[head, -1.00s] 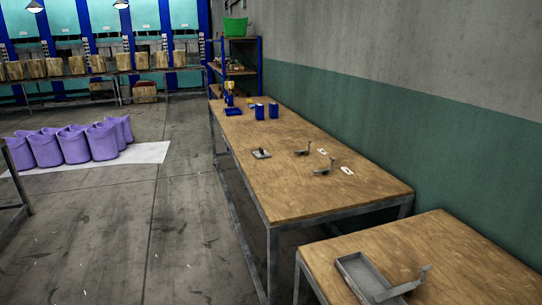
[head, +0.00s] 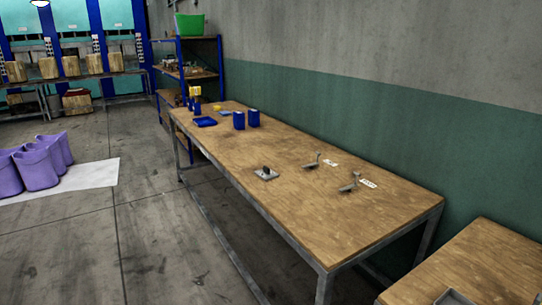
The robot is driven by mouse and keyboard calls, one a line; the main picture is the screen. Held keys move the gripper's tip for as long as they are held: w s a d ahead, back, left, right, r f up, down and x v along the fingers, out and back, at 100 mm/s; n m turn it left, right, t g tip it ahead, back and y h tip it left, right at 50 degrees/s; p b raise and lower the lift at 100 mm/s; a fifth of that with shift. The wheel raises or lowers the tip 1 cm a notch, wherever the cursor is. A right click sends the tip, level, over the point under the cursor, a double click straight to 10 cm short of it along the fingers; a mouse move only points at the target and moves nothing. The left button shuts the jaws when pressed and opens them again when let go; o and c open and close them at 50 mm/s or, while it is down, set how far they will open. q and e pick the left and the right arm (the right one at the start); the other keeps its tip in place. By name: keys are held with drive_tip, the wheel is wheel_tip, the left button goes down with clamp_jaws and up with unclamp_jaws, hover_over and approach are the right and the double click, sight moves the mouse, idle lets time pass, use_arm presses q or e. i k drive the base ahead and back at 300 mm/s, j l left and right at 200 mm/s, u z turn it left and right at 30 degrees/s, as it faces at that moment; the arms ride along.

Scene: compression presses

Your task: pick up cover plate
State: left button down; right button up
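What looks like the cover plate (head: 266,174) is a small flat grey plate with a dark upright knob. It lies near the front edge of the long wooden table (head: 330,225), about midway along it. Neither of my grippers shows in the head view, so I cannot see whether they hold anything.
Two grey metal brackets (head: 313,162) (head: 350,183) with white labels lie right of the plate. Blue bins (head: 246,120) and a blue tray (head: 205,122) stand at the far end. A second table (head: 480,265) is at lower right.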

sight(266, 174)
drive_tip(key=i+j+u, duration=0.2)
drive_tip(key=i+j, duration=1.55)
drive_tip(key=i+l, duration=0.15)
drive_tip(key=i, duration=0.45)
drive_tip(key=i+l+u, duration=0.1)
drive_tip(key=i, duration=0.55)
